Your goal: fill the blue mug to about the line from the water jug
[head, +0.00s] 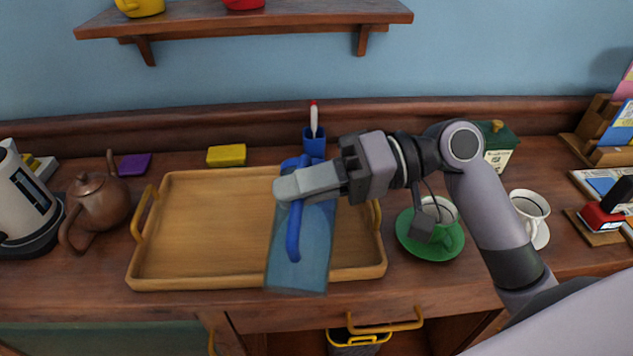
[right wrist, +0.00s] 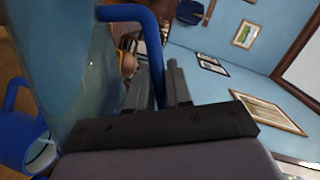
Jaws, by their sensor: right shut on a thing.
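The water jug (head: 312,250) is a see-through blue vessel with a solid blue handle (head: 293,232). My right gripper (head: 290,188) is shut on this handle and holds the jug over the front right part of the wooden tray. In the right wrist view the jug's clear wall (right wrist: 75,75) fills the left, with the handle between the fingers (right wrist: 175,85). A blue mug (right wrist: 15,135) with a loop handle shows at the left edge there, close beside the jug. In the head view the jug and gripper mostly hide that spot. The fill line and water level cannot be made out. My left gripper is out of view.
The wooden tray (head: 200,278) has free room on its left. A blue pen cup (head: 314,148) stands behind it. A copper teapot (head: 100,203) and a kettle (head: 22,200) stand left.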

